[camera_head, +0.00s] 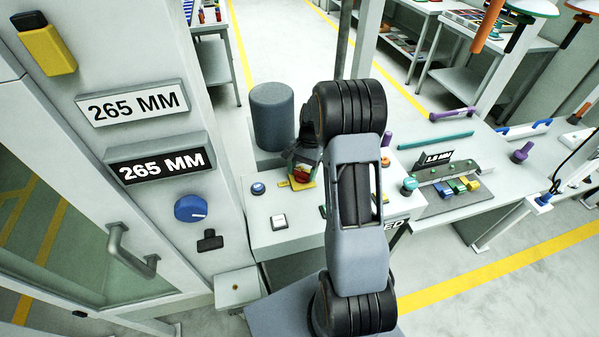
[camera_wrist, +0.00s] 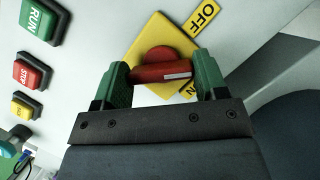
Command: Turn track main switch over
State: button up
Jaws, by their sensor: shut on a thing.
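The main switch shows in the wrist view as a red handle (camera_wrist: 158,74) on a round red hub, mounted on a yellow plate (camera_wrist: 150,36). A yellow OFF label (camera_wrist: 205,15) lies at the plate's upper right, and a partly hidden ON label (camera_wrist: 189,89) at its lower right. The handle lies nearly level in the picture, its white mark at the right end, nearer ON than OFF. My gripper (camera_wrist: 162,69) is shut on the handle, one green finger at each end. In the head view the switch (camera_head: 301,180) is small and partly covered by my gripper (camera_head: 303,165).
Green RUN (camera_wrist: 42,20), red STOP (camera_wrist: 31,73) and yellow (camera_wrist: 25,106) buttons sit left of the switch. In the head view a dark grey cylinder (camera_head: 272,115) stands close behind my gripper. A panel with a blue knob (camera_head: 190,208) rises at left.

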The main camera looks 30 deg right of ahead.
jog(key=n, duration=0.2)
jog(key=n+g+h, duration=0.1)
jog(key=n, duration=0.1)
jog(key=shift+w+r+n, duration=0.1)
jog(key=shift+w+n, duration=0.1)
jog(key=shift+n, duration=0.1)
jog(key=shift+n+g+h+b, duration=0.35)
jog(key=shift+n+h, duration=0.45)
jog(key=shift+n, duration=1)
jog(key=o, duration=0.9)
jog(key=shift+w+a, duration=0.1)
jog(key=shift+c, duration=0.2)
jog(key=shift+o, duration=0.4)
jog(key=b+v, duration=0.1)
jog(key=v, duration=1.2)
jog(key=shift+r, duration=0.3)
